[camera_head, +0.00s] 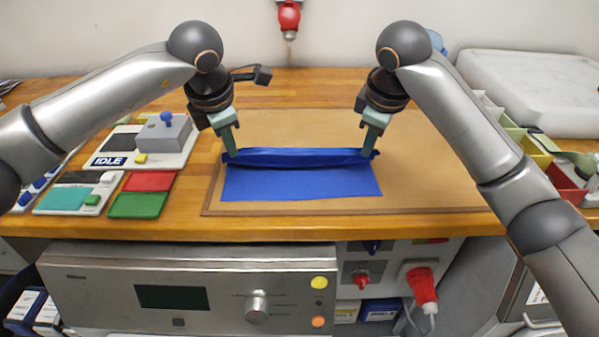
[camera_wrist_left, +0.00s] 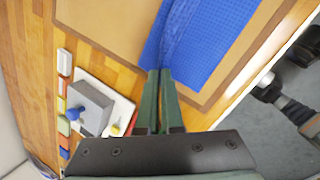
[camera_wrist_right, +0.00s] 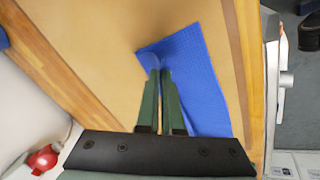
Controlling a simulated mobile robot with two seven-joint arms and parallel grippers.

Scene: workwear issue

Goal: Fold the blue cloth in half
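The blue cloth (camera_head: 300,184) lies on the brown board, with its far edge lifted and curled in a ridge between my two grippers. My left gripper (camera_head: 231,153) is at the cloth's far left corner, its fingers close together on the edge; the cloth also shows in the left wrist view (camera_wrist_left: 215,40). My right gripper (camera_head: 370,152) is at the far right corner, its fingers likewise close together on the cloth, which shows in the right wrist view (camera_wrist_right: 200,85). The fingertips partly hide the pinched corners.
The brown board (camera_head: 440,185) has bare room right of the cloth. A grey box with a blue knob (camera_head: 164,135) and red (camera_head: 149,181) and green (camera_head: 138,205) pads stand to the left. Coloured bins (camera_head: 565,180) and a pale case (camera_head: 540,90) are at the right.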

